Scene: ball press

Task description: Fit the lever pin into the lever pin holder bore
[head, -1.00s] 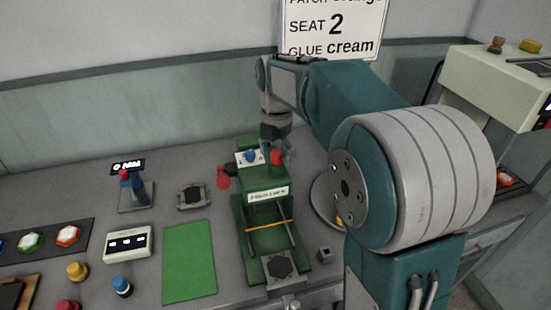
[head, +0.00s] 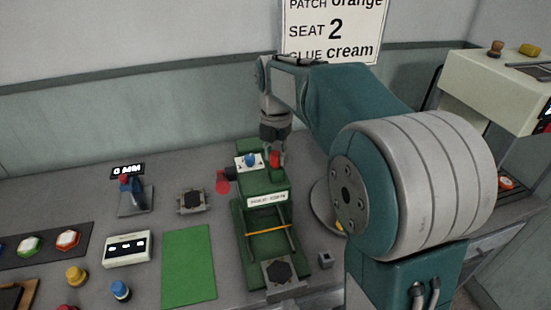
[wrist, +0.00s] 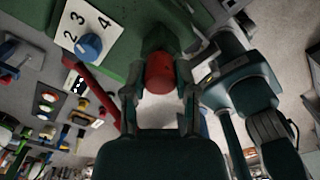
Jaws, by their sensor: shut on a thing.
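A red cylinder (head: 275,159), which I take to be the lever pin, is at the back right of the green press (head: 267,184). My gripper (head: 276,149) comes down from above and is shut around it. In the wrist view, the red cylinder (wrist: 159,73) lies between the fingertips (wrist: 159,88), with a dark green round part directly behind it. The holder bore is hidden, so I cannot tell how the pin sits in it. A red lever (head: 222,181) sticks out at the press's left and also shows in the wrist view (wrist: 92,83).
A white dial plate with a blue knob (head: 250,160) is close to the left of the gripper. A green mat (head: 189,266), a small dark-topped block (head: 191,201) and a blue stand with a red top (head: 130,190) lie farther left. A small grey block (head: 325,260) stands right.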

